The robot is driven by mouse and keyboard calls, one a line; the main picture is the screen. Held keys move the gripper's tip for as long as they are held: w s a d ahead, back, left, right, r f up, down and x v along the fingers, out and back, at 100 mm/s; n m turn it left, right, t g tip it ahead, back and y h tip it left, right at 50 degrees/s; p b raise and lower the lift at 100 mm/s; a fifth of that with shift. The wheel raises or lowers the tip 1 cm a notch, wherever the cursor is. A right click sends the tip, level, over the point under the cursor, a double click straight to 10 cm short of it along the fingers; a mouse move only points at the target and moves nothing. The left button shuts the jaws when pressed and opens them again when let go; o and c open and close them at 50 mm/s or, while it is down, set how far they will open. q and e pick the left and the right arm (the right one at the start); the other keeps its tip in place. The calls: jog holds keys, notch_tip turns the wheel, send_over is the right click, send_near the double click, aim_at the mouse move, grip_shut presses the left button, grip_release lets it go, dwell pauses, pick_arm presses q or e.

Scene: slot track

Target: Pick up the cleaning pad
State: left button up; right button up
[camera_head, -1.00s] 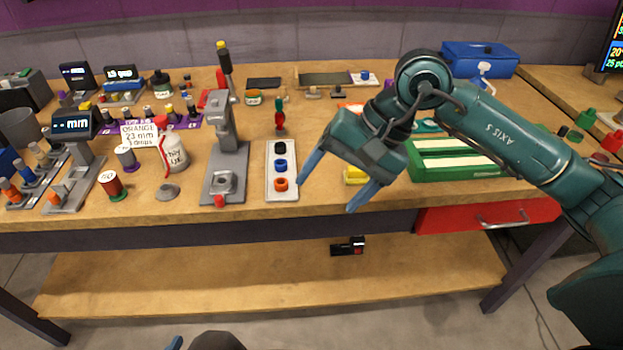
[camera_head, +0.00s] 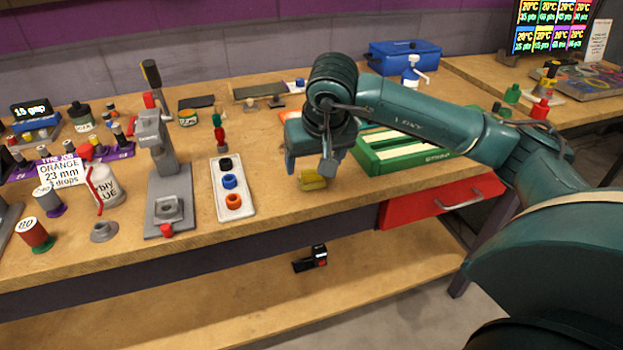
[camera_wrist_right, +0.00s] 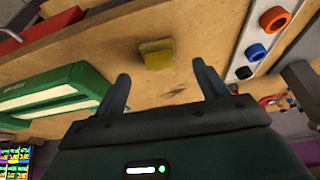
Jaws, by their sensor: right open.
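The cleaning pad is most likely the small yellow block (camera_head: 312,180) on the wooden workbench (camera_head: 265,190), near the front edge. It also shows in the right wrist view as a yellow pad (camera_wrist_right: 156,55), beyond and between the two fingers. My right gripper (camera_head: 308,172) is open and empty, just above and behind the pad in the head view. In the right wrist view the gripper (camera_wrist_right: 165,88) has its fingers wide apart, with a gap to the pad. My left gripper is not in view.
A green tray (camera_head: 400,160) stands right of the pad. A white holder (camera_head: 247,207) with black, blue and orange rings lies to its left. A grey press (camera_head: 165,185) and a glue bottle (camera_head: 104,188) stand farther left. A red drawer (camera_head: 420,207) is under the bench.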

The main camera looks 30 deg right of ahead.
aim_at(312, 173)
jog(key=x, duration=0.4)
jog(key=shift+w+d+f, duration=0.1)
jog(key=shift+f, duration=0.3)
jog(key=c, duration=1)
